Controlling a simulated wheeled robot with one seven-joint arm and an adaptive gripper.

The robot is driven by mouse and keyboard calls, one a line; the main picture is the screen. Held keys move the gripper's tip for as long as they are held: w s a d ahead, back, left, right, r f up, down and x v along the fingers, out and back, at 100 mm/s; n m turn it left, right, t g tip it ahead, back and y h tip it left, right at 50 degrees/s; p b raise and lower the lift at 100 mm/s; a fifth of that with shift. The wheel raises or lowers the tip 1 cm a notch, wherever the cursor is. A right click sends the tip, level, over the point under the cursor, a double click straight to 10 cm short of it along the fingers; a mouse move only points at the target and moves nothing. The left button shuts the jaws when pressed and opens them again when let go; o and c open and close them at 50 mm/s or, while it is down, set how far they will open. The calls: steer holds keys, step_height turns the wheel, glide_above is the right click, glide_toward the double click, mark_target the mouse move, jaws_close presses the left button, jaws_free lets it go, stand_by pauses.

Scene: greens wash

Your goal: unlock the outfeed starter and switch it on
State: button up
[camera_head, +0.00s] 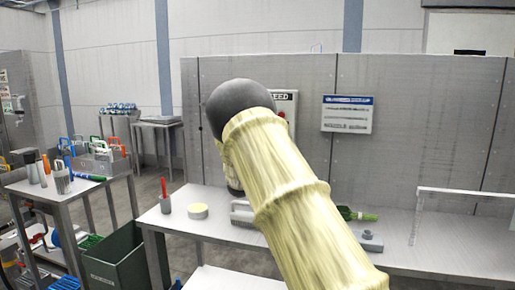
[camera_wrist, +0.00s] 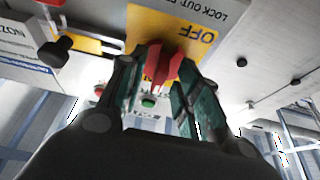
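The outfeed starter (camera_head: 292,104) is a pale box on the grey wall panel in the head view, mostly hidden behind my arm; part of a name ending in "EED" and a red spot show. In the wrist view its yellow plate (camera_wrist: 204,17) reads "OFF" and "LOCK OUT", upside down. A red rotary handle (camera_wrist: 163,64) stands on the plate. My gripper (camera_wrist: 165,70) has one finger on each side of this handle, close to it; firm contact cannot be made out. A green button (camera_wrist: 148,102) and a red button (camera_wrist: 98,91) show beyond. No padlock is clearly visible on the handle.
A steel bench (camera_head: 225,228) runs below the panel, holding a yellow-topped round tub (camera_head: 197,211), a red-handled tool and a green brush (camera_head: 358,214). A notice board (camera_head: 347,114) hangs to the right. A black knob (camera_wrist: 54,51) juts out left of my fingers.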

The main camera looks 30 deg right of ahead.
steer(key=shift+a, duration=0.15)
steer(key=v, duration=1.1)
steer(key=shift+s+a+f, duration=0.2)
steer(key=shift+s, duration=0.15)
